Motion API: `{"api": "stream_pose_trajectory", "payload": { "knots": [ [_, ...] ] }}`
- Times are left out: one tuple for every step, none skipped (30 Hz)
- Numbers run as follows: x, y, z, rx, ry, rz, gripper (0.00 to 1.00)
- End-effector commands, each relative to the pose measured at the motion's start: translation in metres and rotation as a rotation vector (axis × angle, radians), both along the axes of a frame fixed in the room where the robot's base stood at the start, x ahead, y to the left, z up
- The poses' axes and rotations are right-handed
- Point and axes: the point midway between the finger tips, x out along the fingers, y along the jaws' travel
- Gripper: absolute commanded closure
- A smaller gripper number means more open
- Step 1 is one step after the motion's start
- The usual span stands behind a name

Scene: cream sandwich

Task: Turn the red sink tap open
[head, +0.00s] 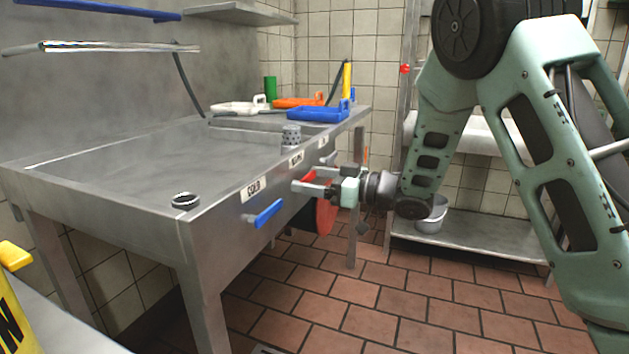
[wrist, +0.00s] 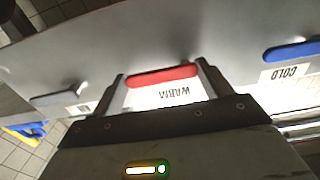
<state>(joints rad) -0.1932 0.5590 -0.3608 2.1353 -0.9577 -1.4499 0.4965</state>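The red tap handle (head: 308,176) sits on the front face of the metal sink (head: 214,210), by the WARM label (head: 297,159). In the wrist view the red handle (wrist: 163,75) lies crosswise between the fingertips of my gripper (wrist: 161,70), close to both of them. The gripper is spread wide, with a finger near each end of the handle. Whether the fingers touch it, I cannot tell. In the head view my gripper (head: 305,188) reaches the handle from the right and hides part of it.
A blue handle (head: 264,214) by the COLD label (head: 253,187) sits nearer on the same face. A grey handle (wrist: 58,98) is on the other side. A red disc (head: 326,216) is below my gripper. A metal rack (head: 465,240) stands behind my arm. Tiled floor is clear in front.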

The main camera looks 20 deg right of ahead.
Motion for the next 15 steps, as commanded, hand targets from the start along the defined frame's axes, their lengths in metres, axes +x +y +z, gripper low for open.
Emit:
{"api": "stream_pose_trajectory", "payload": {
  "knots": [
    [-0.0001,-0.0003,0.0000,0.001,0.002,0.000,0.63],
    [-0.0001,-0.0003,0.0001,0.003,0.003,0.000,0.63],
    [-0.0002,-0.0004,0.0001,0.006,0.007,0.000,0.63],
    [-0.0001,-0.0004,0.0002,0.008,0.011,0.000,0.63],
    [-0.0002,-0.0005,0.0002,0.013,0.017,-0.001,0.63],
    [-0.0002,-0.0006,0.0002,0.020,0.024,-0.001,0.63],
    [-0.0002,-0.0008,0.0002,0.026,0.032,-0.001,0.63],
    [-0.0002,-0.0009,0.0003,0.033,0.040,-0.001,0.63],
    [-0.0002,-0.0007,0.0003,0.045,0.054,-0.001,0.63],
    [-0.0003,-0.0009,0.0001,0.056,0.066,-0.001,0.63],
    [-0.0002,-0.0013,-0.0001,0.067,0.078,-0.002,0.63],
    [-0.0004,-0.0010,-0.0007,0.084,0.098,-0.002,0.63],
    [-0.0004,-0.0011,-0.0011,0.098,0.115,-0.002,0.63],
    [-0.0005,-0.0015,-0.0014,0.112,0.131,-0.003,0.63],
    [-0.0006,-0.0009,-0.0020,0.134,0.156,-0.002,0.63]
  ]
}}
